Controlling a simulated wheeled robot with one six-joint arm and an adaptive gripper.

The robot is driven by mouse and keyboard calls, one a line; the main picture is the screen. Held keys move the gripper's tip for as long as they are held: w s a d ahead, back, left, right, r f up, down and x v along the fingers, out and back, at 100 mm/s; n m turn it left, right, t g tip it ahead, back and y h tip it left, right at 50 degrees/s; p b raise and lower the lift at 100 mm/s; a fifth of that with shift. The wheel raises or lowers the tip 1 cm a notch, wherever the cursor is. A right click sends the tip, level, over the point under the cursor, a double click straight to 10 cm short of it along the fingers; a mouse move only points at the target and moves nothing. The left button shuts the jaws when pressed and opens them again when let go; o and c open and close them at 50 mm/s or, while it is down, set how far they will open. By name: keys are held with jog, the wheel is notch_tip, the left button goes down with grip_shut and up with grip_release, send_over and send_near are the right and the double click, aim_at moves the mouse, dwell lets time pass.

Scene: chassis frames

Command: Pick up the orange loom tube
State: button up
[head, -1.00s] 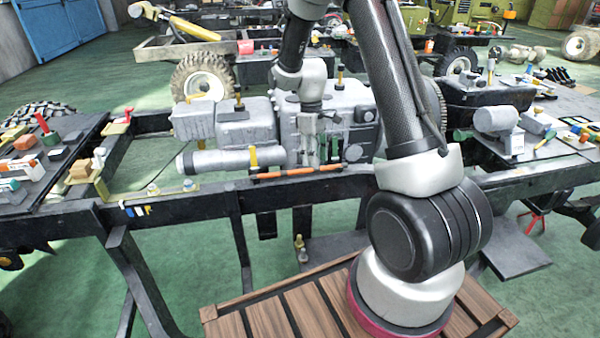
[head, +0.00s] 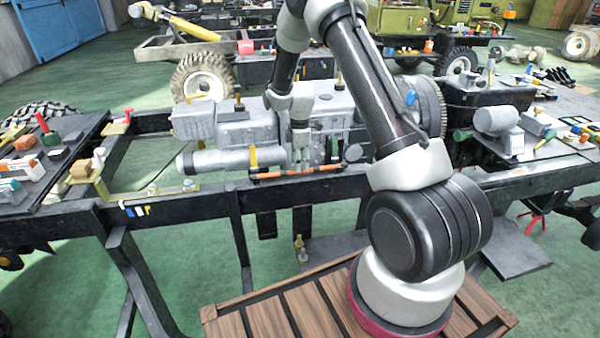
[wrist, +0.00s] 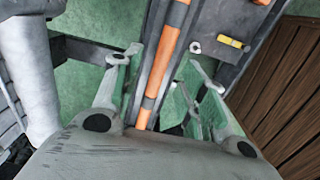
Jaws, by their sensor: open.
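The orange loom tube (head: 324,168) lies lengthwise along the front rail of the black chassis frame, with dark bands around it. It also shows in the wrist view (wrist: 168,55), running from the top edge down between my fingers. My gripper (head: 301,165) points down over the middle part of the tube and hides a piece of it. In the wrist view my gripper (wrist: 160,78) is open, with one finger on each side of the tube. I cannot tell whether either finger touches it.
The grey engine block (head: 226,125) stands right behind the tube. A yellow upright piece (head: 253,157) rises near the tube's left end. In the wrist view a nut (wrist: 195,47) and a small yellow part (wrist: 232,42) lie on the rail beside the tube.

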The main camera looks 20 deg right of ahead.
notch_tip(320, 180, down, 3)
jog(key=shift+r, duration=0.1)
grip_shut()
